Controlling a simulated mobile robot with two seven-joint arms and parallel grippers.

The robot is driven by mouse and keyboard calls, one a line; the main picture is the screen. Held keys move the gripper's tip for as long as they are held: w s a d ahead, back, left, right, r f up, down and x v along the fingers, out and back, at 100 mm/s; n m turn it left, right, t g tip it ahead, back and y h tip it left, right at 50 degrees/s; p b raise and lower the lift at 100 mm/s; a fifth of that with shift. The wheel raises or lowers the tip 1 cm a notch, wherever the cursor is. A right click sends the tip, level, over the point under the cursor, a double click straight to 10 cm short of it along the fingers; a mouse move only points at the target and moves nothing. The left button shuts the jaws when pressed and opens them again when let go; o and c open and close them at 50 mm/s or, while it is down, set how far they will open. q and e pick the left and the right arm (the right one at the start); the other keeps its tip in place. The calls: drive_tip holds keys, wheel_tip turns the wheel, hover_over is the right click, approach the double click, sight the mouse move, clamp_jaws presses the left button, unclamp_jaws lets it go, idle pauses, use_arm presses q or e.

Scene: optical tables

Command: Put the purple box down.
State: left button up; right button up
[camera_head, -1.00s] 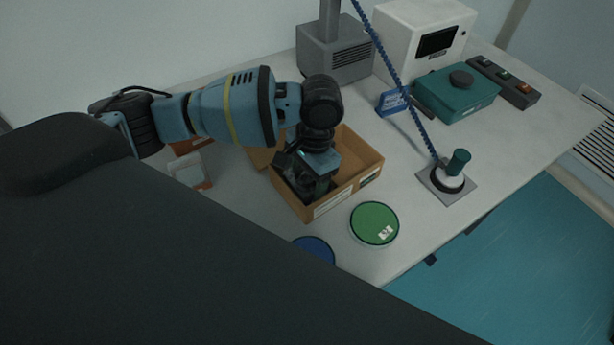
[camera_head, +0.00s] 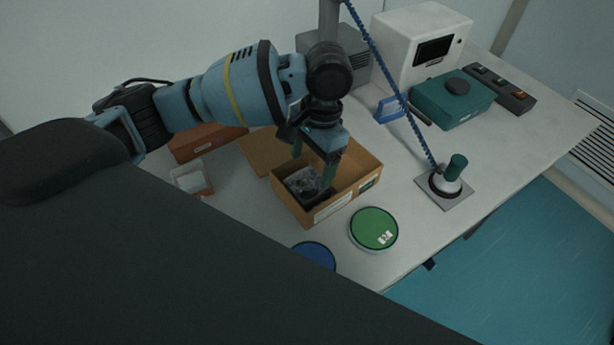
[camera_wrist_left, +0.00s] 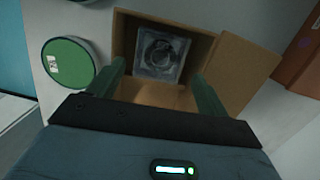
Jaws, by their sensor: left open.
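My left gripper (camera_head: 313,166) is open and empty, pointing down over an open cardboard box (camera_head: 355,187). In the left wrist view its two green fingers (camera_wrist_left: 160,85) stand apart above the box. A clear-looking square package with a dark round part (camera_head: 303,184) lies inside the box; it also shows between and beyond the fingers in the left wrist view (camera_wrist_left: 160,52). It looks grey, and I see no clearly purple box. My right gripper is not in view.
A green round container (camera_head: 374,229) and a blue one (camera_head: 314,255) stand near the front edge. A reddish-brown box (camera_head: 205,142) and a small clear container (camera_head: 190,179) are left of the carton. A teal device (camera_head: 453,98) stands at the back right. A blue coiled cable hangs to a mount (camera_head: 445,184).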

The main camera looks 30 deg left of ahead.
use_arm(q)
drive_tip(key=r, duration=0.5)
drive_tip(key=shift+w+d, duration=0.2)
drive_tip(key=shift+w, duration=0.15)
drive_tip(key=shift+f, duration=0.1)
